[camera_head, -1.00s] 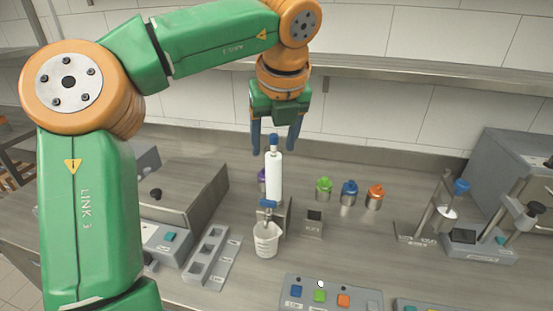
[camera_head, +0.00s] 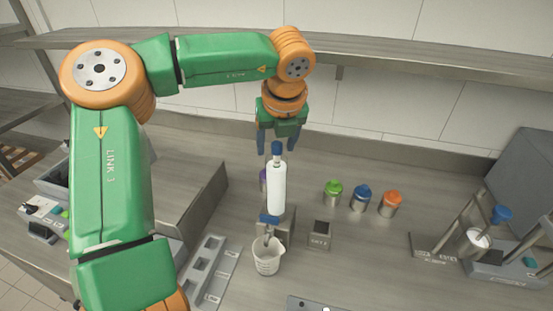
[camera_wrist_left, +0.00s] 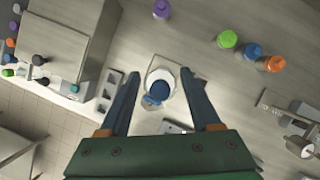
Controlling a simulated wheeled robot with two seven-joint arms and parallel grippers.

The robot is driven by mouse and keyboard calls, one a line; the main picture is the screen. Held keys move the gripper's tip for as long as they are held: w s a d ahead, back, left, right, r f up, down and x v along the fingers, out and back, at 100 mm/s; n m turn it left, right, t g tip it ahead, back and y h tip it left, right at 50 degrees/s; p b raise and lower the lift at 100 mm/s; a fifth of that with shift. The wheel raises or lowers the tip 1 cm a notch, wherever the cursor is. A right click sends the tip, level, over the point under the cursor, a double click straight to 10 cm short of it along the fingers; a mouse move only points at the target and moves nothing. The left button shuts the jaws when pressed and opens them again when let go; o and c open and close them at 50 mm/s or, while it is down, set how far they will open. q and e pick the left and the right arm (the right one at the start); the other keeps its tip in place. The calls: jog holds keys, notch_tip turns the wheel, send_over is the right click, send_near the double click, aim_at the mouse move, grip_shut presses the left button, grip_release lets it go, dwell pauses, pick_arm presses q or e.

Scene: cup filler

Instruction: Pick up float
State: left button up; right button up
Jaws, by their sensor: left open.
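A tall white cylinder (camera_head: 276,190) with a blue knob (camera_head: 277,147) on top stands upright over a small cup (camera_head: 267,258). I take it to be the float, but no label confirms this. A blue tap-like part sits at its lower end. My left gripper (camera_head: 277,149) points down, open and empty, close to the knob. In the left wrist view the blue knob (camera_wrist_left: 157,92) lies between the two fingers (camera_wrist_left: 160,76) as seen from above. Whether the knob's height is level with the fingertips I cannot tell. My right gripper is out of view.
Green (camera_head: 334,192), blue (camera_head: 360,198) and orange-capped (camera_head: 391,201) containers stand to the right, and a purple one is partly hidden behind the cylinder. A grey slotted rack (camera_head: 213,268) lies left of the cup. A small grey block (camera_head: 320,234) stands right of it.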

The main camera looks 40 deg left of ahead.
pick_arm(q)
jog(key=shift+s+d+r, duration=0.2)
jog(key=shift+s+d, duration=0.1)
grip_shut()
jog(key=shift+w+a, duration=0.1)
dwell(0.9)
